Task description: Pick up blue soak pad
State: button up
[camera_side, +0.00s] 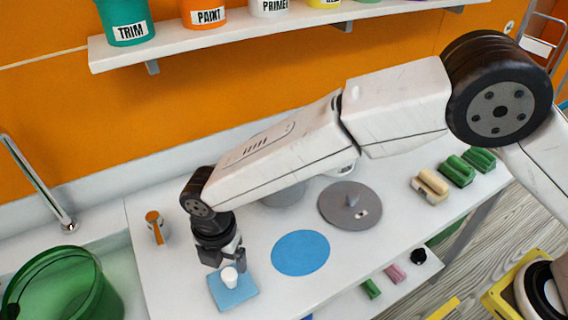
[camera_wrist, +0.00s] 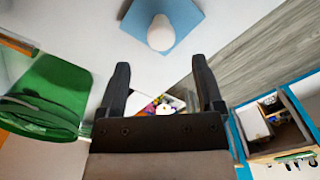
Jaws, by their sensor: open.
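The blue soak pad (camera_side: 243,294) is a flat light-blue square with a white knob (camera_side: 229,276) on top. It lies on the white counter near its front edge. My gripper (camera_side: 226,262) points down just above and behind the knob in the side view. In the wrist view, the pad (camera_wrist: 186,14) is at the top centre, and its knob (camera_wrist: 161,36) shows just beyond my fingertips (camera_wrist: 161,68). The two fingers are apart with nothing between them. Whether a finger touches the knob cannot be told.
A flat blue disc (camera_side: 300,253) and a grey lid with a handle (camera_side: 338,211) lie right of the pad. A green bucket (camera_side: 62,286) is at far left. Green and tan blocks (camera_side: 430,186) sit at far right.

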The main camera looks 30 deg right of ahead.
aim_at(228, 273)
jog(key=shift+f, duration=1.25)
jog(key=shift+f, duration=0.1)
jog(key=shift+d+f, duration=0.1)
jog(key=shift+f, duration=2.4)
jog(key=shift+c, duration=0.2)
grip_shut()
jog(key=shift+r, duration=0.15)
